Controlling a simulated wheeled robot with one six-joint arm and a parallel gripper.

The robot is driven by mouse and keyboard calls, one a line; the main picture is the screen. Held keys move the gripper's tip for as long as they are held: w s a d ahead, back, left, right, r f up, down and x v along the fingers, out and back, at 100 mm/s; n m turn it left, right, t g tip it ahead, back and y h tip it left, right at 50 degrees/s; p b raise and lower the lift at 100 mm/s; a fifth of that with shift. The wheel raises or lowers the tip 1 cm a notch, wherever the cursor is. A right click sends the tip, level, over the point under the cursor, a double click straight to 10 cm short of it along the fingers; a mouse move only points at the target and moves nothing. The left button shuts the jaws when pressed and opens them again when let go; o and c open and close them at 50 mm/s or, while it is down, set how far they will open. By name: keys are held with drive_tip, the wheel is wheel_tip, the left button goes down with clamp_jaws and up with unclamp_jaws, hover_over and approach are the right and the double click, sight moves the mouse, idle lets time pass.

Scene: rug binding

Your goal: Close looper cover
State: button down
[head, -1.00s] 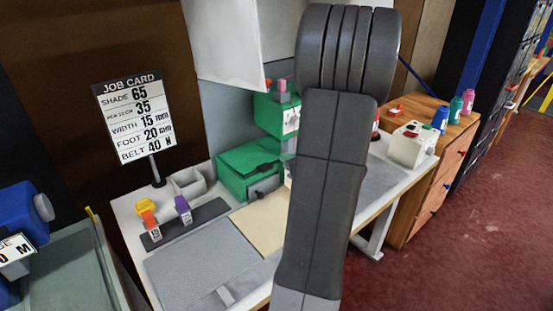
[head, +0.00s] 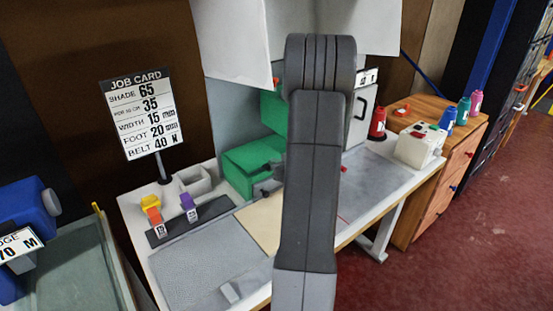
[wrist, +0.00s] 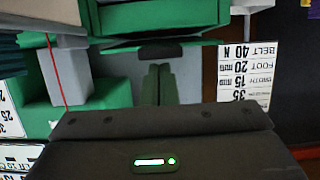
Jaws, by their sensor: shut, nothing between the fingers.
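The green machine housing (head: 250,160) stands on the white bench, left of my arm in the head view. It also shows at the top of the wrist view (wrist: 160,14). Below it in the wrist view is a thin green panel (wrist: 122,47), seen nearly edge-on, with a dark grip-like piece; it appears to be the looper cover, standing out from the housing. My gripper (wrist: 158,68) is shut and empty, its fingertips close to that dark piece. I cannot tell whether they touch. My arm hides part of the machine in the head view.
A job card (head: 143,112) stands behind the bench on the left. Yellow and purple pieces (head: 188,204) sit on a dark strip. A red bottle (head: 377,122) and white box (head: 419,146) are right of my arm. A red line (wrist: 55,70) crosses the wrist view's left.

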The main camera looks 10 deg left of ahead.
drive_tip(key=shift+f, duration=0.15)
drive_tip(key=shift+s+d+f+b, duration=0.1)
drive_tip(key=shift+s+f+b, duration=0.05)
drive_tip(key=shift+f+b, duration=0.5)
drive_tip(key=shift+s+d+f+b, duration=0.1)
drive_tip(key=shift+f+b, duration=0.4)
drive_tip(key=shift+f, duration=0.1)
